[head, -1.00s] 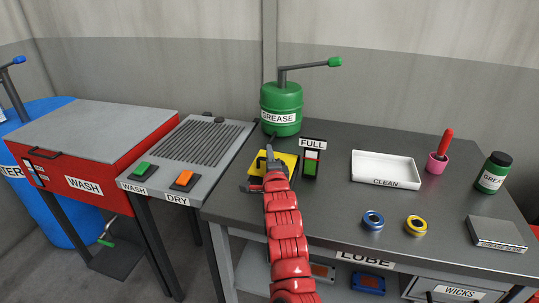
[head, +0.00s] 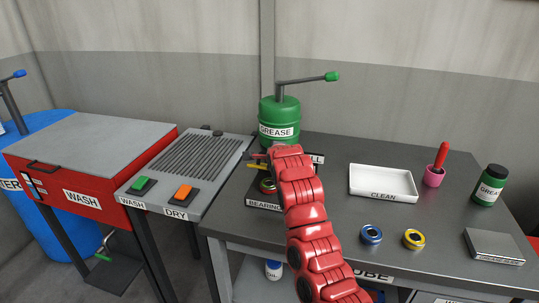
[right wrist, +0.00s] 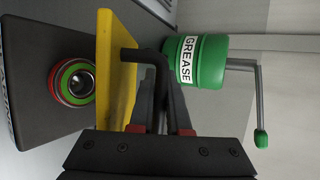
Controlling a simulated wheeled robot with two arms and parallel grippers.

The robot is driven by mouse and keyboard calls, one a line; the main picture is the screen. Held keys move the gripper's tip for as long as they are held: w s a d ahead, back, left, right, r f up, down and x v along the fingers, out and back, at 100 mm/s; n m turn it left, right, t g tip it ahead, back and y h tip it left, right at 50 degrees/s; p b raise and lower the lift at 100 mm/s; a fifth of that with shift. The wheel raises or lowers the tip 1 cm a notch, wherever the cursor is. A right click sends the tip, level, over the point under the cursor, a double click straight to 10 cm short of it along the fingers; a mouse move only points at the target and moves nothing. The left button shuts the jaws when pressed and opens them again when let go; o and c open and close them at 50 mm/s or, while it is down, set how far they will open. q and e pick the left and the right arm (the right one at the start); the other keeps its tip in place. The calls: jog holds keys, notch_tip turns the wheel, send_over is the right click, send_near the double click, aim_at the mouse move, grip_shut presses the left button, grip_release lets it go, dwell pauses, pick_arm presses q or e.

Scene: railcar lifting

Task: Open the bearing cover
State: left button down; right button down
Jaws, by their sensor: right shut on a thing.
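The yellow bearing cover (right wrist: 115,75) stands raised on edge in the right wrist view, with a black bent handle (right wrist: 155,62) on it. My right gripper (right wrist: 160,105) is shut on that handle. In the head view only a sliver of the cover (head: 256,167) shows beside my right gripper (head: 257,157). A bearing (right wrist: 72,82) with red and green rings sits uncovered on the dark base (right wrist: 30,110). The base also shows in the head view, its label partly readable as BEARING (head: 262,204). My left gripper is not in view.
The green grease can (head: 280,122) stands just behind the cover. The white CLEAN tray (head: 383,183), a blue ring (head: 371,235) and a yellow ring (head: 413,239) lie to the right. The grey dryer (head: 198,160) adjoins on the left.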

jog(key=shift+w+d+r+g+p, duration=0.1)
jog(key=shift+w+r+g+p, duration=0.1)
jog(key=shift+r+g+p, duration=0.1)
jog(key=shift+f, duration=0.15)
jog(key=c, duration=0.9)
grip_release()
jog(key=shift+w, duration=0.1)
